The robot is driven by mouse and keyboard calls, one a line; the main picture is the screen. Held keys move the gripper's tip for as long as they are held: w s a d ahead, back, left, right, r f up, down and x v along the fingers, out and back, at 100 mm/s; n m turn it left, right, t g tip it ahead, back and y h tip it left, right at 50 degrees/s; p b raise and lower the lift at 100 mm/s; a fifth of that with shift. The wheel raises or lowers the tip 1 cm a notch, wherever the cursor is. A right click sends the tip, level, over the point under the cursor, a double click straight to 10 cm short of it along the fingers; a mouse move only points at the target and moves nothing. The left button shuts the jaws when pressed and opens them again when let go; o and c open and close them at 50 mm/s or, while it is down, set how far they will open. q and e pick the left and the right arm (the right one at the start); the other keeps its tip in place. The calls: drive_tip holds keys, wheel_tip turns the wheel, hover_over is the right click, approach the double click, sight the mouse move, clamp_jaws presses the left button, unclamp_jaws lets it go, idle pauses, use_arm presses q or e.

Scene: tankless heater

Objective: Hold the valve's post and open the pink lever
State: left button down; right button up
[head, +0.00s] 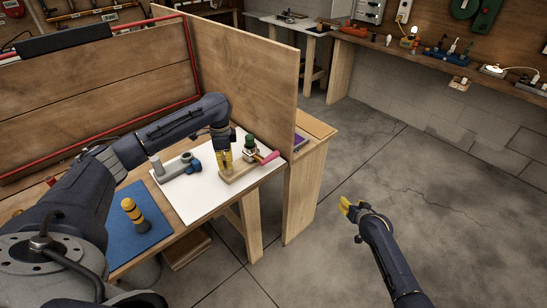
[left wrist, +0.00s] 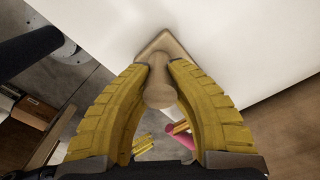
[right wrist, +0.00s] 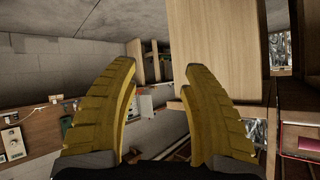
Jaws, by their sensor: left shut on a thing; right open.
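The valve (head: 249,149) stands on a wooden base (head: 238,174) on a white sheet on the workbench. It has a green top and a pink lever (head: 267,158) that sticks out to the right, towards the bench edge. A wooden post rises from the base's left end. My left gripper (head: 225,168) is shut on this post, seen from above with its round top (left wrist: 160,95) between the yellow fingers. Part of the pink lever (left wrist: 181,137) shows beyond the fingers there. My right gripper (head: 349,206) is open and empty over the floor, right of the bench and apart from the valve.
A tall wooden panel (head: 240,75) rises behind the valve. The floor between bench and right arm is clear.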

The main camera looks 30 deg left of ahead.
drive_tip(key=w+a+r+m+g+y, duration=0.1)
drive_tip(key=a+r+y, duration=0.1)
drive_tip(key=a+r, duration=0.7)
drive_tip(key=w+a+r+y, duration=0.2)
drive_tip(key=a+r, duration=0.4)
drive_tip(key=r, duration=0.7)
drive_tip(key=m+g+y, duration=0.1)
drive_tip(key=m+g, duration=0.4)
drive_tip(key=m, duration=0.1)
approach(274, 157)
drive_tip(key=shift+x, duration=5.25)
drive_tip(key=shift+w, duration=0.15)
clamp_jaws()
